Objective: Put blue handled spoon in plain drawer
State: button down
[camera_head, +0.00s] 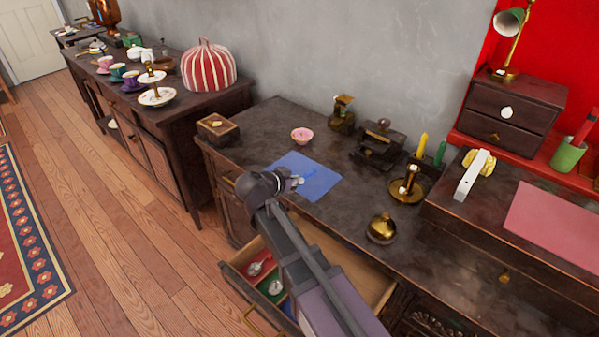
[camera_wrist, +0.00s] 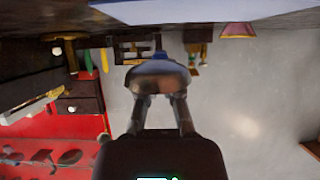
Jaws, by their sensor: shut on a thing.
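My gripper (camera_head: 291,182) is above the blue cloth (camera_head: 322,186) on the dark cabinet top. In the wrist view, the gripper (camera_wrist: 160,98) is shut on a rounded, blurred thing with a blue part (camera_wrist: 158,73), apparently the blue handled spoon. A small blue part of it (camera_head: 309,173) shows beyond the gripper in the head view; the rest is hidden. An open wooden drawer (camera_head: 372,282) juts from the cabinet front below my arm. Small items on red and green linings lie in its left part. My arm hides much of the drawer.
A small wooden box (camera_head: 217,128), a pink bowl (camera_head: 302,135), a brass candle holder (camera_head: 407,187) and a brass bell-like object (camera_head: 382,229) stand on the cabinet top. A raised dark chest (camera_head: 460,225) stands at right.

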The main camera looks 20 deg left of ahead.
aim_at(300, 172)
jog(key=w, duration=0.2)
jog(key=w+a, duration=0.1)
jog(key=w, duration=0.2)
jog(key=shift+w+a+f, duration=0.2)
jog(key=shift+w+f, duration=0.1)
jog(key=shift+w, duration=0.1)
jog(key=shift+w, duration=0.1)
jog(key=shift+w, duration=0.2)
jog(key=shift+w+a+f+b, duration=0.1)
jog(key=shift+w+a+b, duration=0.1)
jog(key=shift+w, duration=0.3)
jog(key=shift+w+a+f+b, duration=0.1)
jog(key=shift+w+a+b, duration=0.05)
jog(key=shift+w, duration=0.35)
jog(key=shift+f+b, duration=0.85)
jog(key=shift+b, duration=0.05)
jog(key=shift+f+b, duration=0.65)
jog(key=shift+f, duration=0.2)
jog(key=c, duration=0.8)
grip_release()
